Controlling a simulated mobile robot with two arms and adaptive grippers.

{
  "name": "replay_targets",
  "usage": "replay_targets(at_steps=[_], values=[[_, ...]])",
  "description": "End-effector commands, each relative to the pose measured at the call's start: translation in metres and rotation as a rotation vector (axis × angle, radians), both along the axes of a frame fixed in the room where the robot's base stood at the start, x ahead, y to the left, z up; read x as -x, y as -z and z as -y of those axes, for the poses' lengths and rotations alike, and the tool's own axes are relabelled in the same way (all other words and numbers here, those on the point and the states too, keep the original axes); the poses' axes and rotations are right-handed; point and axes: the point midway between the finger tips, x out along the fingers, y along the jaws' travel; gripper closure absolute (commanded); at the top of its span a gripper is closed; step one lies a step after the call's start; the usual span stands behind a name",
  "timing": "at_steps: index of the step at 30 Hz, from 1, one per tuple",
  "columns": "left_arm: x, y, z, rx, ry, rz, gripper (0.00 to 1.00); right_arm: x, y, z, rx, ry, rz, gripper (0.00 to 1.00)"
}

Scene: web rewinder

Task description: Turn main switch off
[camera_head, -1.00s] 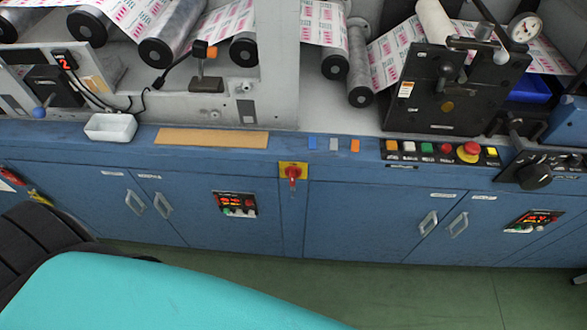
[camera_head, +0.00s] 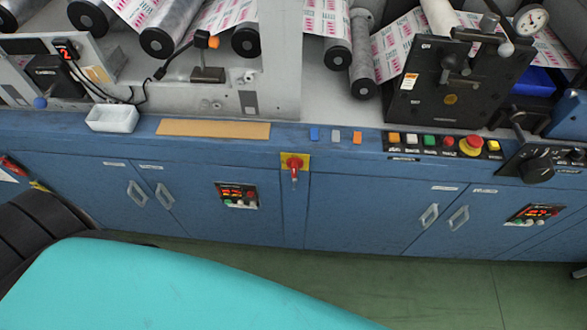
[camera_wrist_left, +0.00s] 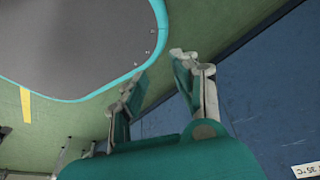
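The main switch (camera_head: 295,168) is a red rotary handle on a yellow plate. It sits on the front of the blue cabinet near the middle of the head view, with its handle pointing down. My left gripper (camera_wrist_left: 158,68) shows only in the left wrist view. Its two fingers are apart with nothing between them, beside a dark blue panel. The switch is not visible in that view, so the distance between gripper and switch cannot be told. My right gripper is in neither view.
A row of push buttons with a red emergency stop (camera_head: 471,145) lies to the right on the ledge. A white tray (camera_head: 112,119) stands on the left. Cabinet doors have metal handles (camera_head: 458,219). Green floor (camera_head: 440,285) is clear in front of the cabinet.

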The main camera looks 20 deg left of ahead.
Motion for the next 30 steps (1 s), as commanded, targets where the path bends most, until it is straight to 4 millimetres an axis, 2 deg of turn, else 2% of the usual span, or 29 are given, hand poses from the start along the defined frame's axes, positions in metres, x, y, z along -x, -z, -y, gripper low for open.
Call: replay_targets(at_steps=[1, 2, 3, 5, 6, 8, 9, 12, 15, 18, 20, 26, 30], values=[[-0.028, -0.023, 0.033, 0.055, 0.006, 0.129, 0.62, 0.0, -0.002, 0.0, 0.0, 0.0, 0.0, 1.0], [-0.046, -0.04, 0.049, 0.081, 0.01, 0.214, 0.62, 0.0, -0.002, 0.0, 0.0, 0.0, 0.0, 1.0], [-0.071, -0.068, 0.071, 0.112, 0.004, 0.339, 0.62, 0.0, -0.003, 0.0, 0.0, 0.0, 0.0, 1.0], [-0.106, -0.119, 0.095, 0.142, -0.025, 0.532, 0.62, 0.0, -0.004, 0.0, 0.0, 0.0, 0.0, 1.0], [-0.126, -0.155, 0.104, 0.147, -0.057, 0.654, 0.62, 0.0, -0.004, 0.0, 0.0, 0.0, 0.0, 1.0], [-0.15, -0.212, 0.11, 0.138, -0.124, 0.825, 0.62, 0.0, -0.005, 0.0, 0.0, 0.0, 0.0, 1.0], [-0.162, -0.247, 0.108, 0.119, -0.177, 0.923, 0.62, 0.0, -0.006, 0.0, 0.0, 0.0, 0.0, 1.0], [-0.177, -0.322, 0.091, 0.052, -0.317, 1.109, 0.62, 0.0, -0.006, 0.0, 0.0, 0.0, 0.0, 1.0], [-0.178, -0.372, 0.071, -0.019, -0.436, 1.214, 0.62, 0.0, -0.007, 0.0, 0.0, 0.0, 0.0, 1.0], [-0.177, -0.397, 0.057, -0.065, -0.51, 1.261, 0.62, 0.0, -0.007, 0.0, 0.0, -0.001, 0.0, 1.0], [-0.177, -0.404, 0.053, -0.078, -0.529, 1.274, 0.62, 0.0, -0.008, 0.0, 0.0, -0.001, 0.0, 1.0], [-0.198, -0.408, 0.044, -0.085, -0.534, 1.282, 0.62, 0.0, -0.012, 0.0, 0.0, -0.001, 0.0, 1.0], [-0.226, -0.408, 0.035, -0.083, -0.532, 1.282, 0.62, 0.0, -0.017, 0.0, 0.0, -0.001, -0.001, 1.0]])
